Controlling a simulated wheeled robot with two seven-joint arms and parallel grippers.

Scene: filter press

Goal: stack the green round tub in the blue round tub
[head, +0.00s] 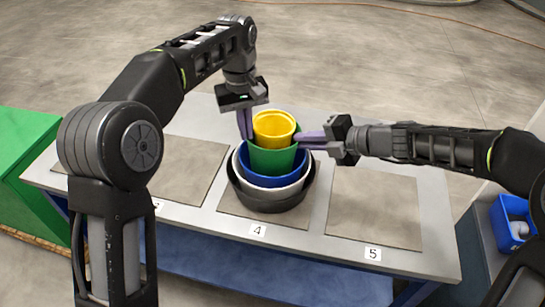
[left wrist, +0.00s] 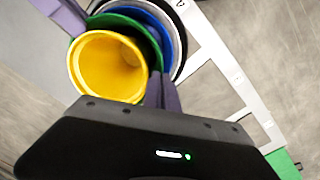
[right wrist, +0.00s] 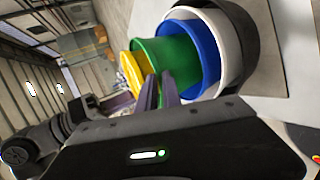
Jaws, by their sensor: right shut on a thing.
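The green round tub (head: 271,160) stands upright with its lower part inside the blue round tub (head: 272,181); much of its wall shows above the blue rim. Both also show in the right wrist view, the green tub (right wrist: 188,60) and the blue tub (right wrist: 205,45). A yellow tub (head: 273,125) sits inside the green one and rises above its rim. My right gripper (head: 305,140) is shut on the green tub's rim at the right side. My left gripper (head: 245,125) points down at the left of the green rim; its fingers look apart in the left wrist view (left wrist: 112,60).
A white tub (head: 272,192) and a black tub (head: 270,204) surround the blue one on the mat marked 4. The mat marked 5 (head: 375,210) is bare, as is the mat at left (head: 175,170). A blue bin (head: 510,222) is at far right.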

